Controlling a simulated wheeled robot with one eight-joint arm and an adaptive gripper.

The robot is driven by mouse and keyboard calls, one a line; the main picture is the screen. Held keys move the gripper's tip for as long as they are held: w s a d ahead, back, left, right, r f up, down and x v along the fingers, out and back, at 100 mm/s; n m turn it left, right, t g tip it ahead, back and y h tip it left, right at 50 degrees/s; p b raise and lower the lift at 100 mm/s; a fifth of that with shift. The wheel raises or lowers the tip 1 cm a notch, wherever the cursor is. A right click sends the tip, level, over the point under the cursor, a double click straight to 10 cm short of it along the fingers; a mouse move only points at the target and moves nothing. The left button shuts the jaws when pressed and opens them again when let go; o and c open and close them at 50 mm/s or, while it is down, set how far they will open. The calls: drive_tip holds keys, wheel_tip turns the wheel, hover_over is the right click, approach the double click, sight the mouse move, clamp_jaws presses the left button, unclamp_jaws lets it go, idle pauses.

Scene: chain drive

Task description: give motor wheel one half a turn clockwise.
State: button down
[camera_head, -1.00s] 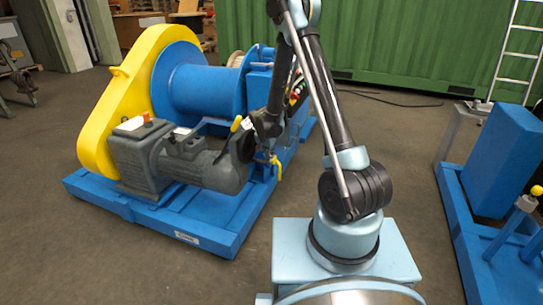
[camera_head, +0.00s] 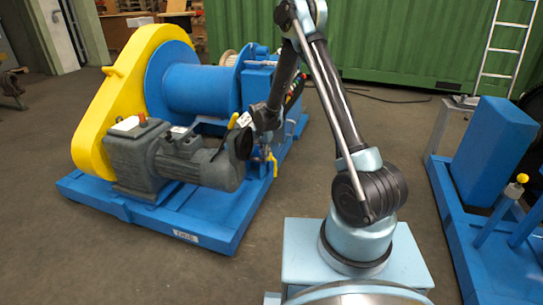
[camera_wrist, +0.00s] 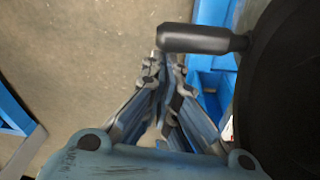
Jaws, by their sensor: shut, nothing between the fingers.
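The motor wheel (camera_head: 243,144) is a dark disc on the right end of the grey motor (camera_head: 195,162). In the wrist view the dark wheel (camera_wrist: 285,90) fills the right side, with a black crank handle (camera_wrist: 200,39) standing out from it to the left. My gripper (camera_wrist: 167,62) is shut and empty. Its fingertips are just below the free end of the handle in that view; I cannot tell whether they touch it. In the head view my wrist is beside the wheel and the fingers are too small to make out.
The motor sits on a blue base frame (camera_head: 205,232) with a yellow guard (camera_head: 105,105) and a blue drum (camera_head: 195,90). A yellow lever (camera_head: 233,120) stands close to the wheel. Another blue machine (camera_head: 490,150) is at the right.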

drive_tip(key=shift+s, duration=0.1)
idle(0.3)
drive_tip(key=w+d, duration=0.2)
drive_tip(key=w, duration=0.2)
wheel_tip(320, 180, up, 10)
drive_tip(key=s, duration=0.2)
drive_tip(key=s+d+r+n, duration=0.3)
drive_tip(key=s+d+r, duration=1.4)
drive_tip(key=d+r, duration=0.15)
drive_tip(key=s+d+f, duration=0.2)
drive_tip(key=s+d, duration=0.1)
drive_tip(key=s, duration=0.5)
drive_tip(key=s+d+f+n, duration=0.1)
drive_tip(key=s+d, duration=0.3)
drive_tip(key=s, duration=0.4)
drive_tip(key=s+d+f+n+t+y, duration=0.1)
drive_tip(key=s+d+f, duration=0.2)
drive_tip(key=s, duration=0.5)
drive_tip(key=shift+d, duration=0.15)
